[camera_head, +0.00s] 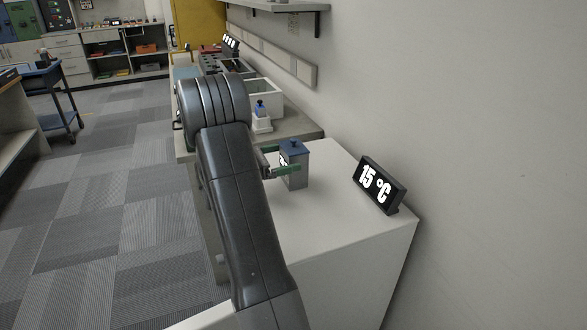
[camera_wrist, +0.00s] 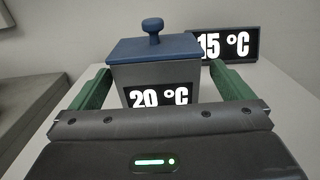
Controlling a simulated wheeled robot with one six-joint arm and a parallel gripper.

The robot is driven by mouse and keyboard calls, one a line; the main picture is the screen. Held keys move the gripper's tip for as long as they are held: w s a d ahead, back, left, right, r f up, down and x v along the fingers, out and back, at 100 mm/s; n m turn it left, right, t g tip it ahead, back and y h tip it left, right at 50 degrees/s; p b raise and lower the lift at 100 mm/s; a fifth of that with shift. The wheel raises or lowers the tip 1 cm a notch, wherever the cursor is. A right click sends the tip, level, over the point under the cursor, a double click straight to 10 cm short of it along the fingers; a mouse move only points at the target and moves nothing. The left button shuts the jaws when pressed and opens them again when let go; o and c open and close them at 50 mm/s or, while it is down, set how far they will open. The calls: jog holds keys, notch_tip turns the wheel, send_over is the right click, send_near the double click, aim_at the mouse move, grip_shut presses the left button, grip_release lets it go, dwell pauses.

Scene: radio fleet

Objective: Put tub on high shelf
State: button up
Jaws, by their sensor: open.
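The tub (camera_head: 294,166) is a grey box with a blue lid and knob. It stands upright on a white cabinet top (camera_head: 345,222). In the wrist view the tub (camera_wrist: 158,78) shows a "20 °C" label on its front. My gripper (camera_wrist: 162,90) has its green fingers on either side of the tub, with a small gap visible at least on the right. It is open. In the head view my gripper (camera_head: 281,170) is at the tub, partly hidden by my arm. A shelf (camera_head: 285,6) is on the wall at the top of the head view.
A black "15 °C" display (camera_head: 379,185) stands on the white top near the wall, right of the tub; it also shows in the wrist view (camera_wrist: 236,45). Beyond are a small bottle (camera_head: 261,117) and a white bin (camera_head: 266,98) on the grey counter.

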aim_at(299, 153)
jog(key=x, duration=0.5)
jog(key=shift+w+d+f, duration=0.1)
jog(key=shift+w, duration=0.1)
jog(key=shift+c, duration=0.2)
jog(key=c, duration=1.1)
jog(key=shift+c, duration=0.3)
